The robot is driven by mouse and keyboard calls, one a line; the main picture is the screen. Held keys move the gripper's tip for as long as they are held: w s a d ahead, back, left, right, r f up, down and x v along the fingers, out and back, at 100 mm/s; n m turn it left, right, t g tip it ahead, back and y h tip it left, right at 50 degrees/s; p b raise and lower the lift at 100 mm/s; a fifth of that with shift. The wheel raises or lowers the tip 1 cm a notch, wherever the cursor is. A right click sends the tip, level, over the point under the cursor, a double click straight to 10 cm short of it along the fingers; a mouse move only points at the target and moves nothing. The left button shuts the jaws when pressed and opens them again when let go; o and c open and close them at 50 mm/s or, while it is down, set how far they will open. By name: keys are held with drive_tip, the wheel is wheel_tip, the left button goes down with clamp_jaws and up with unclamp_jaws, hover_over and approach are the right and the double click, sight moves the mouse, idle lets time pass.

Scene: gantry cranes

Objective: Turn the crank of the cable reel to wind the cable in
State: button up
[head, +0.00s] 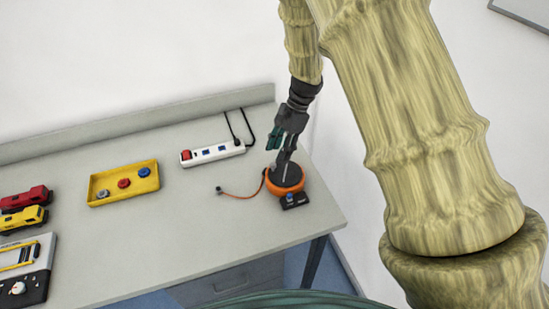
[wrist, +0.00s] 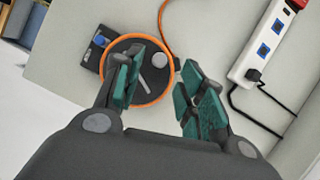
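The cable reel (head: 285,187) is a round orange drum with a dark face, standing near the right end of the bench. In the wrist view its orange rim (wrist: 148,102) circles the dark face. A light grey crank bar (wrist: 146,85) lies across that face, and a round grey knob (wrist: 158,60) shows near the rim. The orange cable (head: 236,196) runs left over the bench to a small dark end piece (head: 219,190). My gripper (head: 281,150) is over the reel. In the wrist view its teal fingers (wrist: 162,62) are apart, with the knob seen between them; contact cannot be told.
A white power strip (head: 213,153) with black cords lies behind the reel. A yellow tray (head: 124,183) with several round pieces is further left. Red (head: 27,198) and yellow (head: 24,218) toy vehicles are at far left. The bench front is mostly clear.

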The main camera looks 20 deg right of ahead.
sight(274, 164)
drive_tip(key=shift+p+x, duration=0.7)
drive_tip(key=shift+x, duration=1.85)
clamp_jaws()
